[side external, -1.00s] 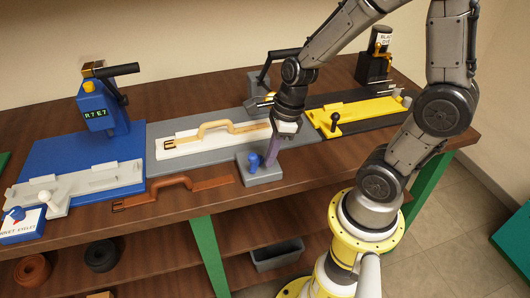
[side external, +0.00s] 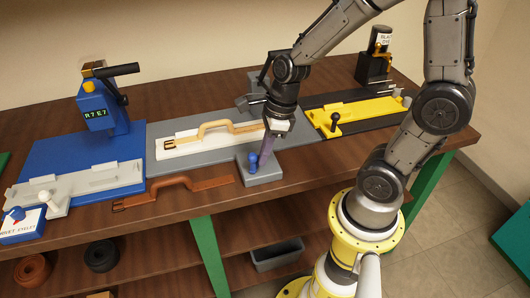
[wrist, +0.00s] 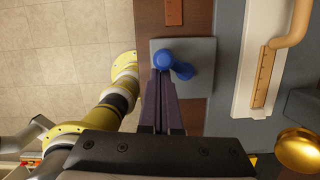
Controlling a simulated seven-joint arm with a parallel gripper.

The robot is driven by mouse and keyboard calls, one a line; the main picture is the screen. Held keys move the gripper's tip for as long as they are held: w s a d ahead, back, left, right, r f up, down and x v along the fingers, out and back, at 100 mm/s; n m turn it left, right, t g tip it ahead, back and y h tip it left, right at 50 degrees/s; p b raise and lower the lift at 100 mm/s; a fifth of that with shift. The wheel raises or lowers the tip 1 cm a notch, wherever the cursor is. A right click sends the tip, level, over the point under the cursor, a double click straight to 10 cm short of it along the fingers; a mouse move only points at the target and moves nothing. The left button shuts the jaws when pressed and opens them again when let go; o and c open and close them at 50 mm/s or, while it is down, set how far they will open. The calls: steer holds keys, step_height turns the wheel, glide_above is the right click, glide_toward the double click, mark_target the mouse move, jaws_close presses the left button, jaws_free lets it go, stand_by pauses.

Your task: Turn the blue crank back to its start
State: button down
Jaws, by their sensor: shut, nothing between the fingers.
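The blue crank (side external: 253,161) stands on a small grey block (side external: 266,175) at the front of the bench, with its blue knob upright. The crank (wrist: 182,70) also shows in the wrist view on its grey block (wrist: 201,50), with one rounded end at the fingertips and the other to the right. My gripper (side external: 262,162) is shut and empty, its purple fingers pointing down just right of the crank. In the wrist view the closed fingertips (wrist: 161,73) are right against or very near the crank; I cannot tell whether they touch. The fingers hide a little of it.
A tan strap (side external: 215,131) lies on a white fixture (side external: 172,151) behind the crank. A brown strap (side external: 175,188) lies on the bench to the left. A yellow fixture (side external: 365,112) with a black knob stands to the right.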

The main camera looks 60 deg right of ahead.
steer(key=shift+w+a, duration=0.25)
steer(key=shift+w, duration=0.1)
stand_by(0.5)
steer(key=shift+w+a+m, duration=0.25)
steer(key=shift+w+m, duration=0.05)
steer(key=shift+m, duration=0.4)
steer(key=shift+w+a, duration=0.2)
steer(key=shift+w, duration=0.85)
